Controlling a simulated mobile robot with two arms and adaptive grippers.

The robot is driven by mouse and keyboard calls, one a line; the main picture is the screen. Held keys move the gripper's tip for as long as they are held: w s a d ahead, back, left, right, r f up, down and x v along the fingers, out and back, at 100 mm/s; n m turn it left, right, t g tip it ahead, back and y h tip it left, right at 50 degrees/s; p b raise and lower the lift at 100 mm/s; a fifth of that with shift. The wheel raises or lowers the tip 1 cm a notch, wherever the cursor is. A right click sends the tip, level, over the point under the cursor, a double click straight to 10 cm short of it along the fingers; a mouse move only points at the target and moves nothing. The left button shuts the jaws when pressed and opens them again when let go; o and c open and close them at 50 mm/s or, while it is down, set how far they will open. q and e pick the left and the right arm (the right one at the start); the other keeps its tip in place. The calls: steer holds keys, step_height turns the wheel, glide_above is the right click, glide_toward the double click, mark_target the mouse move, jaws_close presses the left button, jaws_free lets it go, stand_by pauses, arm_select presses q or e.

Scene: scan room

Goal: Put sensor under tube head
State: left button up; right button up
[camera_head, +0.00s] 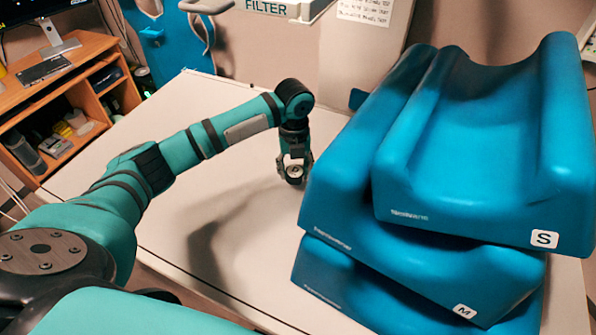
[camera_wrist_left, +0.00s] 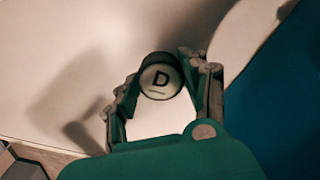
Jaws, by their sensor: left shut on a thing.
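In the head view the sensor is small and mostly hidden by the gripper. The tube head (camera_head: 275,8), a white part marked "FILTER", is cut by the top edge of the head view. It appears above and behind the gripper, apart from it. My right gripper is not in view.
Stacked blue cradles (camera_head: 470,130) marked "S" and "M" stand just right of the gripper. A white column (camera_head: 362,55) with a label rises behind. The white table (camera_head: 180,125) has bare surface left of the gripper. A wooden desk (camera_head: 60,75) stands at the far left.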

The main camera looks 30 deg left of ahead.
mark_target(298, 167)
arm_select(q)
steer(key=shift+w+d, duration=0.1)
steer(key=shift+w, duration=0.55)
step_height(298, 167, down, 3)
steer(key=shift+f+p, duration=0.1)
steer(key=shift+p, duration=0.6)
steer(key=shift+f, duration=0.25)
steer(key=shift+f, duration=0.15)
steer(key=o, duration=1.3)
step_height(298, 167, up, 12)
steer(key=shift+r+b, duration=0.2)
steer(key=shift+b, duration=0.75)
